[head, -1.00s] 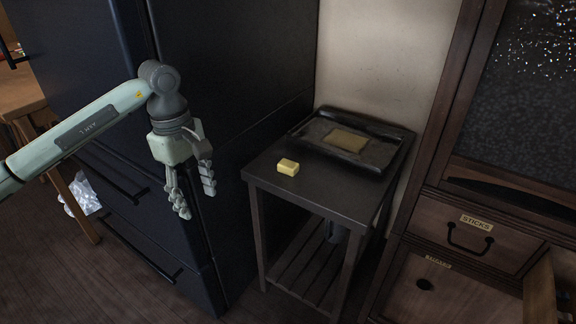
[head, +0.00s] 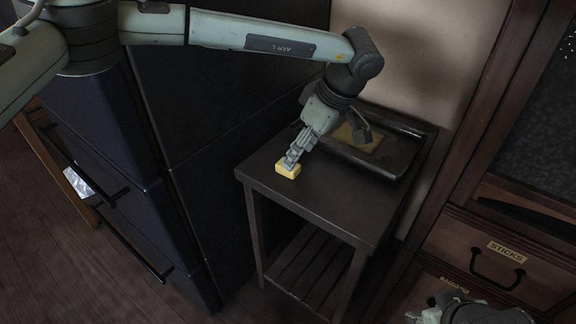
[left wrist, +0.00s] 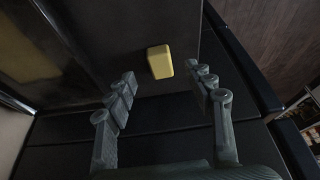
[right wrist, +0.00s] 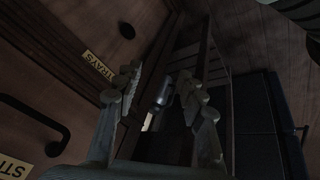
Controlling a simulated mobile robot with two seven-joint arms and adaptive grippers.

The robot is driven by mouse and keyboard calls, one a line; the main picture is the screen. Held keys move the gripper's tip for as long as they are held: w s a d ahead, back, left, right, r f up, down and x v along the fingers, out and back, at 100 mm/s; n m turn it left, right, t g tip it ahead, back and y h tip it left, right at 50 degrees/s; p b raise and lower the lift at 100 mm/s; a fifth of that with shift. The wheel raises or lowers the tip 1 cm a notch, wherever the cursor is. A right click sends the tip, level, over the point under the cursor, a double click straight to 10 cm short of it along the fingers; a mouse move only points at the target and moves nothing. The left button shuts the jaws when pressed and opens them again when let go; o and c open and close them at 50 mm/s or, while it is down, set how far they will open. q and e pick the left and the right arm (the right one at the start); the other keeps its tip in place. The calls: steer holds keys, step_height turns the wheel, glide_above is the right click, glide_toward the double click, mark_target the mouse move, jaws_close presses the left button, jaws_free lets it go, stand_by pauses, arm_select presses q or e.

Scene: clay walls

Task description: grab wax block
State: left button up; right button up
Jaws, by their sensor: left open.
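The wax block (head: 287,171) is a small yellow block on the dark side table (head: 330,202), near its left edge. It also shows in the left wrist view (left wrist: 160,62), just beyond and between the open fingers. My left gripper (head: 292,158) is over the block in the head view, with its fingertips close to it. In the left wrist view the left gripper (left wrist: 163,88) is open and nothing is between its fingers. My right gripper (right wrist: 160,84) is open and empty, low by the drawers; only part of that arm shows in the head view.
A dark tray (head: 395,168) with a flat yellowish sheet (head: 358,139) stands on the back of the table. A tall dark cabinet (head: 235,85) rises close on the left. A wooden drawer unit (head: 485,255) labelled STICKS stands on the right. The table's front is clear.

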mark_target(280, 169)
arm_select(q)
steer(key=x, duration=0.4)
steer(key=shift+w+a+f, duration=0.15)
steer(key=shift+a+f, duration=0.05)
steer(key=shift+f, duration=0.1)
steer(key=shift+c, duration=0.3)
steer(key=c, duration=1.1)
steer(key=shift+r, duration=0.1)
